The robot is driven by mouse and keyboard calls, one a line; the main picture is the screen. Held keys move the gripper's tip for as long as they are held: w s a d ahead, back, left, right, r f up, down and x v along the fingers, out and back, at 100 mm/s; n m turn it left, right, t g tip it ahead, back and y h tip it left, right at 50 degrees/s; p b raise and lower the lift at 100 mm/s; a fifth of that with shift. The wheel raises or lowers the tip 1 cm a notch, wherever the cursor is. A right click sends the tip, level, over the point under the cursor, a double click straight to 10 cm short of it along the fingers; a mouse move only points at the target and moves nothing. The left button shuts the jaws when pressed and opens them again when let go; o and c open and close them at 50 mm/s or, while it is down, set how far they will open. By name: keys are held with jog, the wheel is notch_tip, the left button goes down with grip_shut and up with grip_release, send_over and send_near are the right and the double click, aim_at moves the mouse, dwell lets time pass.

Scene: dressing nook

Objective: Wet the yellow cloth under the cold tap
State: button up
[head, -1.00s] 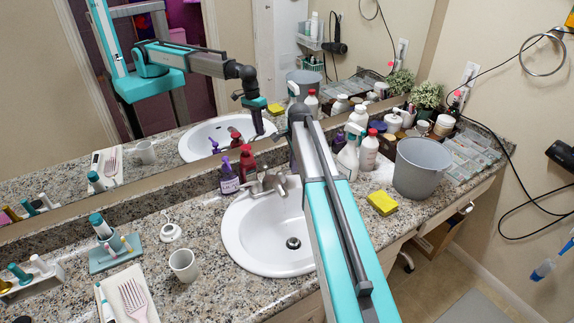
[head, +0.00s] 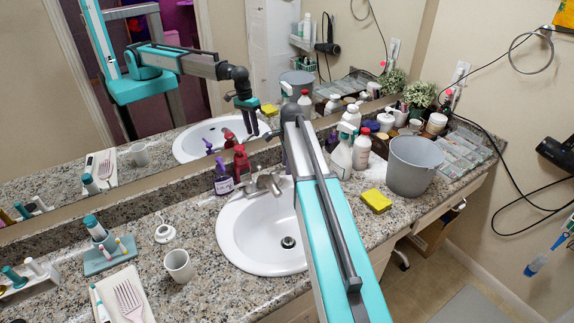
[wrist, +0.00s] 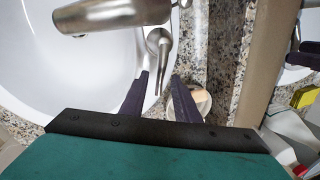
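The metal tap (head: 268,183) stands behind the white basin (head: 232,225). In the wrist view its spout (wrist: 115,15) hangs over the basin, and a lever handle (wrist: 158,42) stands beside it. My gripper (wrist: 160,82) is open, with its dark fingers apart near the lever's free end. I cannot tell whether they touch it. In the head view my arm hides the gripper, but the mirror reflects it with fingers pointing down. A small yellow block, cloth or sponge (head: 376,201), lies on the counter right of the basin. No running water shows.
Purple (head: 222,178) and red (head: 241,165) bottles stand close left of the tap. A white cup (head: 178,265) stands left of the basin.

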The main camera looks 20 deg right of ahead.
jog(key=shift+r, duration=0.15)
notch_tip(320, 180, up, 13)
jog(key=s+b, duration=0.2)
jog(key=shift+s+a+r, duration=0.15)
jog(key=shift+s, duration=0.2)
dwell(0.4)
dwell(0.5)
